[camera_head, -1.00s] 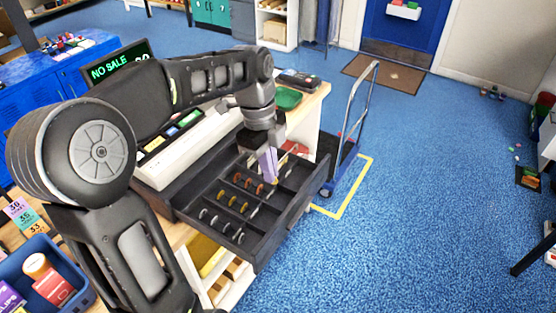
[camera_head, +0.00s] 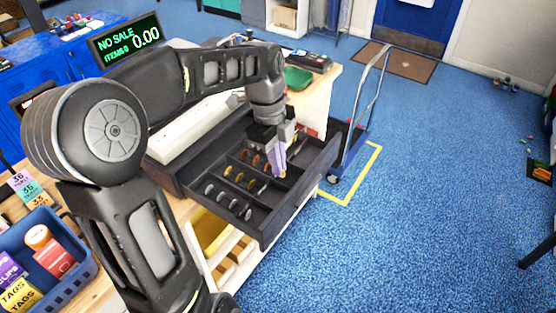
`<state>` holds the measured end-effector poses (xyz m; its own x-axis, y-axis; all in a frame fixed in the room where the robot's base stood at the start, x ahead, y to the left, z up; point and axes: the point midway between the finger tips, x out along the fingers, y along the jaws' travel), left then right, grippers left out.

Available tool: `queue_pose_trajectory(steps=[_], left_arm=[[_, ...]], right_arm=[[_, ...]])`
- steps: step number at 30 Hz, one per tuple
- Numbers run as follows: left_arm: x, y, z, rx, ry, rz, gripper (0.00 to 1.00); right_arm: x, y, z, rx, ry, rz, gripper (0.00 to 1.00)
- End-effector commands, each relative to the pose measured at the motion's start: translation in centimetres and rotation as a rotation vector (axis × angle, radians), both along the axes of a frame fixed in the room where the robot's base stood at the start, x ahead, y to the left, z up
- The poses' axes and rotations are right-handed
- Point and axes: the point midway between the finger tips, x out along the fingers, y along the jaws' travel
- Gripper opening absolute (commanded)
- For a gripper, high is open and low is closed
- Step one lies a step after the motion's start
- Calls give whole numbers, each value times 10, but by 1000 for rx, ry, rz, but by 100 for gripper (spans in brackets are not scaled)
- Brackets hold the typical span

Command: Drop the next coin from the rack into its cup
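The open dark cash drawer (camera_head: 312,176) sticks out from the counter. Coins stand on edge in rows inside it: copper-coloured coins (camera_head: 256,160), gold coins (camera_head: 239,177) and silver coins (camera_head: 228,201). My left gripper (camera_head: 279,173) points down into the drawer, by the right end of the copper row. Its pale purple fingers look close together, and the view is too small to show a gap or a coin between them. The gripper and arm hide part of the drawer's back. I cannot make out a separate cup. My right gripper is out of view.
The register display (camera_head: 128,42) reads NO SALE. A green tray (camera_head: 298,78) lies on the counter behind my arm.

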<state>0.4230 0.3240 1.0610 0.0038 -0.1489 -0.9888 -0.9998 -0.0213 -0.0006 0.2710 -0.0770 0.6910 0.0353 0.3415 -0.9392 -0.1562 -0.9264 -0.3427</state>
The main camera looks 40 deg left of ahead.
Motion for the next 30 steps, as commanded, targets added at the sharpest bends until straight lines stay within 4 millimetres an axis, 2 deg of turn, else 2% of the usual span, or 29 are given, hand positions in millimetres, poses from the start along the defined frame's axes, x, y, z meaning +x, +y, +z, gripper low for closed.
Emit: queue_pose_trajectory(steps=[8, 18, 26, 30], left_arm=[[0, 0, -1, 0, 0, 0, 0], [0, 0, -1, 0, 1, 0, 27], [0, 0, -1, 0, 0, 0, 27], [0, 1, 7, 0, -1, 1, 27]], right_arm=[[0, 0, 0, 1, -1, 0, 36], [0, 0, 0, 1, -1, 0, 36], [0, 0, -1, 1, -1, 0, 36], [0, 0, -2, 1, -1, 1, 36]])
